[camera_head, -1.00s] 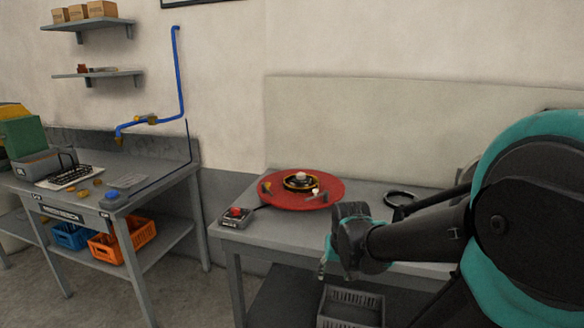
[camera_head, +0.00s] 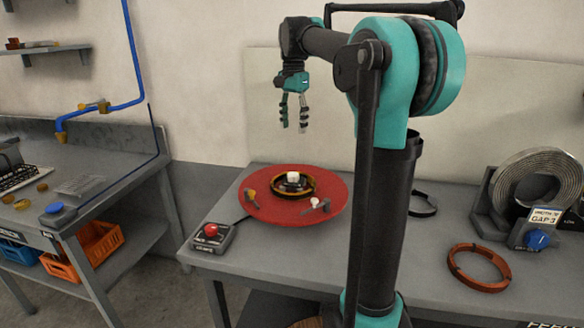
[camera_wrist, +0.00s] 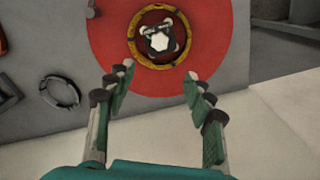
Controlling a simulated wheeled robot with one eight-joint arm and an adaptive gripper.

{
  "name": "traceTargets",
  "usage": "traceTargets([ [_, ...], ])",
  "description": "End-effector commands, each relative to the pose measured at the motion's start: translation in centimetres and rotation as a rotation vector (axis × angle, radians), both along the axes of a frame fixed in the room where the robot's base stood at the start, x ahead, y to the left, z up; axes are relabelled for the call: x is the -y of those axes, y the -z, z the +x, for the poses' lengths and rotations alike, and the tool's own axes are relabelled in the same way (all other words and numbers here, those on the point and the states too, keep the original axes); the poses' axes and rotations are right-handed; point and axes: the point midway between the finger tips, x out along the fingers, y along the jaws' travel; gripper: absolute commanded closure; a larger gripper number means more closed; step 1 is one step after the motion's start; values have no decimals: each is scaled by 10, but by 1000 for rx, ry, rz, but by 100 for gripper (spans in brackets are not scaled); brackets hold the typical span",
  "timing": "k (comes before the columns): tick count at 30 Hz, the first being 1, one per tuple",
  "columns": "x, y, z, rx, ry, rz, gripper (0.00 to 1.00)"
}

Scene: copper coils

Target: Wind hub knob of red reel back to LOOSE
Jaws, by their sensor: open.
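The red reel (camera_head: 262,208) lies flat on the grey bench in the head view. At its centre is the pale hub knob (camera_head: 292,177), inside a dark hub with a yellow ring (camera_head: 305,192). In the wrist view the red reel (camera_wrist: 105,45) is ahead of my fingers. The pale knob (camera_wrist: 159,42) shows there with small prongs around it, inside the yellow ring. My gripper (camera_head: 293,130) points down above the hub, clear of it, with its fingers apart and nothing between them. It also shows in the wrist view (camera_wrist: 158,84). I cannot read any LOOSE marking.
A control box with a red button (camera_head: 210,230) stands at the bench's front left. A copper ring (camera_head: 480,267) lies at the right, near a coil on a stand (camera_head: 540,180) with a blue knob. A black ring (camera_head: 424,204) lies behind my arm.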

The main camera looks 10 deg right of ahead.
Motion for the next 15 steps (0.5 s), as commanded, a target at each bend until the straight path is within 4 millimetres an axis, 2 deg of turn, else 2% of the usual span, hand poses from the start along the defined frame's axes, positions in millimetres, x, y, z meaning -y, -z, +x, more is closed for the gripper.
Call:
traceTargets([
  [5,0,26,0,1,-1,1,47],
  [15,0,94,0,1,-2,0,47],
])
